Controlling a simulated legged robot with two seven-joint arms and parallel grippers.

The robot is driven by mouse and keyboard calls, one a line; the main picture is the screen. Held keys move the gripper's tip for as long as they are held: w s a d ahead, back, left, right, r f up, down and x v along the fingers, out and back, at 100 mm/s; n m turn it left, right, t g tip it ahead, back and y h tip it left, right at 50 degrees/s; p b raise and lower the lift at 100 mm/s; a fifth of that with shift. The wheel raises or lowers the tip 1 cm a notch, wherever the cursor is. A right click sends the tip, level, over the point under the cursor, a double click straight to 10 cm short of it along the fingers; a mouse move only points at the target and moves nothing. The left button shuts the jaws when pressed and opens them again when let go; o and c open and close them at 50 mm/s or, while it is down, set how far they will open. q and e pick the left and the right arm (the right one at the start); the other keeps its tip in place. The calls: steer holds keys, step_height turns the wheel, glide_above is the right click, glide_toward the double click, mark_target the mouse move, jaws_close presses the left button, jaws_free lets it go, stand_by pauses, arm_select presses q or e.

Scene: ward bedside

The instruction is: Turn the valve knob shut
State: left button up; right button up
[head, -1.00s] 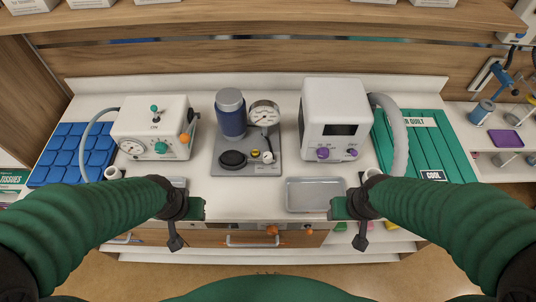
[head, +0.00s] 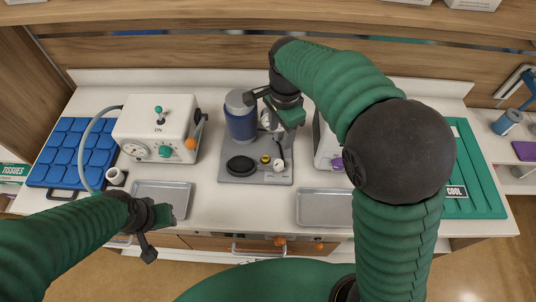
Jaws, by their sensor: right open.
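A grey base plate (head: 226,180) at the middle of the counter carries a blue cylinder (head: 241,124) with a grey lid, a black round cap (head: 240,166), a small yellow fitting (head: 266,160) and a small pale round part (head: 279,163). Which of these is the valve knob I cannot tell for sure. A dial gauge (head: 266,117) stands behind, mostly hidden by my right gripper. My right gripper (head: 268,109) is open and empty, above the plate at the gauge, right of the cylinder; contact is unclear. My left gripper (head: 158,226) hangs over the counter's front left, its jaws unclear.
A white box (head: 140,128) with a teal knob (head: 166,151) and orange lever stands left. A white machine (head: 324,140) at right is mostly behind my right arm. Metal trays (head: 187,206) (head: 325,221) lie at the front. Blue pad (head: 60,157) and green pad (head: 485,190) flank them.

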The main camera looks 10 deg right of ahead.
mark_target(279, 162)
steer(key=f, duration=1.4)
steer(key=shift+w+d+f, duration=0.15)
steer(key=shift+w, duration=0.05)
steer(key=shift+s+f, duration=0.3)
steer(key=shift+f, duration=0.1)
steer(key=shift+w+f, duration=0.1)
steer(key=shift+w, duration=0.05)
steer(key=shift+c, duration=1.5)
arm_select(q)
steer(key=shift+s+d+r, duration=0.1)
steer(key=shift+s+r, duration=0.2)
steer(key=shift+r, duration=0.05)
arm_select(e)
jaws_close()
